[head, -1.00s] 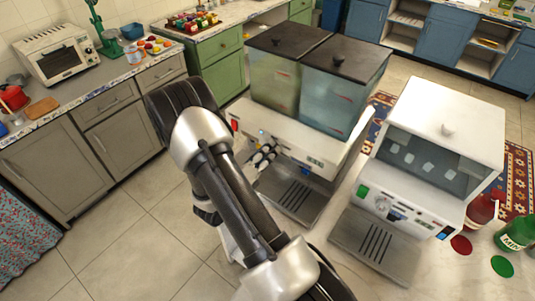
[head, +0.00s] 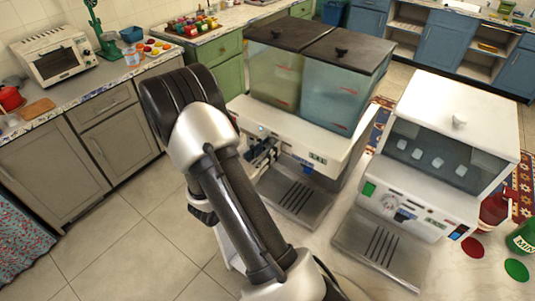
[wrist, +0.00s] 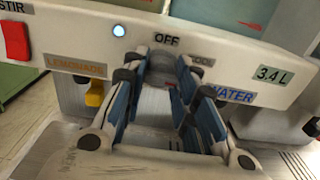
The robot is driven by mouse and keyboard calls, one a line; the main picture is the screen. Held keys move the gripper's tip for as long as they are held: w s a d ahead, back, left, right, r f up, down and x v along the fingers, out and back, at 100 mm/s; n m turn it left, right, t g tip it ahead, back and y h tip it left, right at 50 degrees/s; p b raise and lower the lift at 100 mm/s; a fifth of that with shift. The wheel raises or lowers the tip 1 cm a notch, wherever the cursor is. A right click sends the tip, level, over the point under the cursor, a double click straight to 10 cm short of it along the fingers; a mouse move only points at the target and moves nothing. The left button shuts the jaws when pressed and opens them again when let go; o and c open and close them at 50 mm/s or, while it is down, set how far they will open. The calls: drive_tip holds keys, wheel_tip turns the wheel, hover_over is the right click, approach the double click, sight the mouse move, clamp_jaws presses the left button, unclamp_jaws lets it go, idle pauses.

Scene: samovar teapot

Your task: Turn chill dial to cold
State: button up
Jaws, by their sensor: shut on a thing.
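The drink dispenser (head: 340,148) has a white front panel and two tanks under dark lids. My gripper (head: 264,150) is at the left part of this panel. In the wrist view my gripper (wrist: 160,88) has its blue-padded fingers on either side of a pale grey dial (wrist: 161,64) and is shut on it. The dial sits right below the OFF label (wrist: 167,40). A partly covered label, apparently COOL (wrist: 203,60), is to its right. The fingers hide most of the dial, so its pointer cannot be read.
Left of the dial are a lit blue lamp (wrist: 119,30), a red STIR switch (wrist: 15,40) and a yellow tap lever (wrist: 95,94). A drip tray (head: 298,195) lies below. A second white machine (head: 440,150) and bottles stand to the right.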

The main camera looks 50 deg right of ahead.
drive_tip(key=m+b, duration=0.4)
drive_tip(key=m, duration=0.1)
drive_tip(key=shift+m, duration=0.3)
drive_tip(key=shift+b, duration=0.3)
drive_tip(key=o, duration=1.1)
drive_tip(key=a, duration=0.8)
drive_tip(key=s+a, duration=0.1)
drive_tip(key=a, duration=0.3)
